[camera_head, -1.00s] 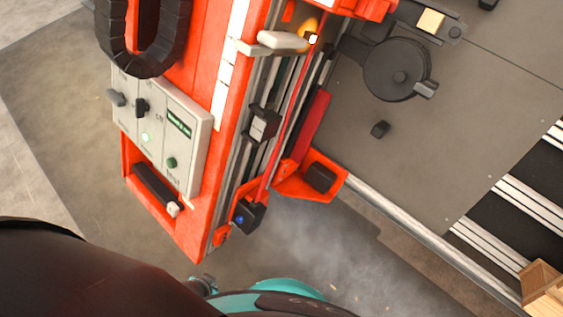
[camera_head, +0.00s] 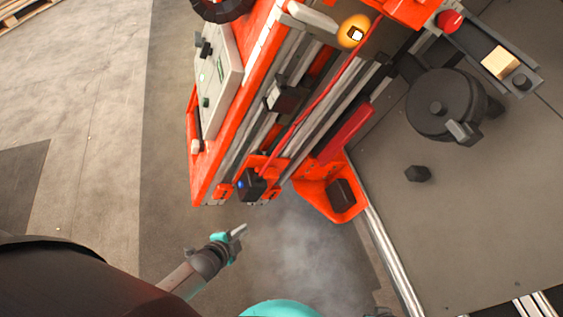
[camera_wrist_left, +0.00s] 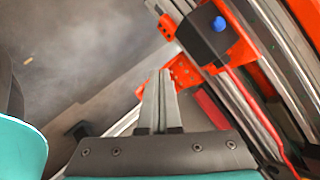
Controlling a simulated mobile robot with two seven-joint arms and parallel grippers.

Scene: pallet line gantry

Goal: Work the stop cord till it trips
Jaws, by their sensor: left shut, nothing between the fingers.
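The red stop cord (camera_head: 325,92) runs along the orange gantry column, from near a lit amber lamp (camera_head: 354,32) down to a black switch box (camera_head: 251,185) with a blue button. In the left wrist view the box (camera_wrist_left: 205,35) is at the upper right, and the cord (camera_wrist_left: 250,108) slants down to the right from it. My left gripper (camera_head: 242,230) is shut and empty, just below the box in the head view. Its fingertips (camera_wrist_left: 160,75) are apart from the cord, to its left in the wrist view. My right gripper does not show.
A control panel (camera_head: 219,80) is on the column's left side. An orange bracket (camera_head: 328,187) juts out to the right of the box. A grey deck (camera_head: 470,190) carries a round black unit (camera_head: 440,103). Open floor lies at the left.

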